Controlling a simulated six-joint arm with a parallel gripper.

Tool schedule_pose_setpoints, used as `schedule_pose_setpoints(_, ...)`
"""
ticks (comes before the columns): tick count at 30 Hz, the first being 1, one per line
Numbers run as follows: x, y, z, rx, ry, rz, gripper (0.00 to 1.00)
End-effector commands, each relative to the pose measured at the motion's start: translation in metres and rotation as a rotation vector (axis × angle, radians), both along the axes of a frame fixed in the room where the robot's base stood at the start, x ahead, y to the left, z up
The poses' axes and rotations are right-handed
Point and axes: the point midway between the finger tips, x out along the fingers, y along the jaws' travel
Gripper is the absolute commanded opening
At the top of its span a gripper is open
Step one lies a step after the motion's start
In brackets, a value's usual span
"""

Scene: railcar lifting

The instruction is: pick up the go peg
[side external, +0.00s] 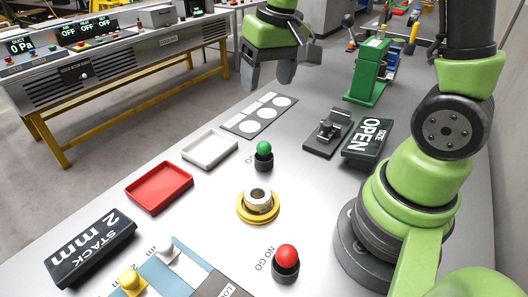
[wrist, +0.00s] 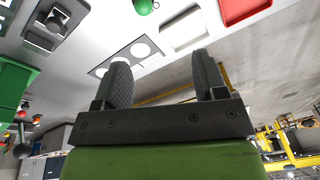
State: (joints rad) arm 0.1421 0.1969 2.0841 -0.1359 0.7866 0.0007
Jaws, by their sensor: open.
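The go peg (side external: 264,152) has a green ball top on a dark round base and stands upright on the grey table, beside a printed "GO" partly readable. Its green ball also shows at the top edge of the wrist view (wrist: 143,6), cut off by the frame. My gripper (side external: 269,74) is open and empty, above and beyond the peg in the side view, well apart from it. In the wrist view my two dark fingers (wrist: 163,72) are spread with nothing between them.
The no-go peg (side external: 286,259) with a red ball stands at the front. A brass-coloured ring part (side external: 258,201), white tray (side external: 210,149), red tray (side external: 160,187), circle-marked plate (side external: 260,116), dark clamp fixture (side external: 329,132), "SIZE OPEN" display (side external: 367,141) and green press (side external: 368,77) surround the peg.

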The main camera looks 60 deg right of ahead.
Motion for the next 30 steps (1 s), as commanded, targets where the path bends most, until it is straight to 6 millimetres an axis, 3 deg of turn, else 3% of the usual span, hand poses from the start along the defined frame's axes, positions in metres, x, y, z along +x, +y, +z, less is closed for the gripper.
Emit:
schedule_pose_setpoints(3,0.015,-0.014,-0.039,-0.010,0.095,-0.002,0.65)
schedule_pose_setpoints(7,0.023,-0.024,-0.069,-0.015,0.157,0.001,0.65)
schedule_pose_setpoints(30,0.027,-0.028,-0.164,-0.016,0.194,0.004,0.65)
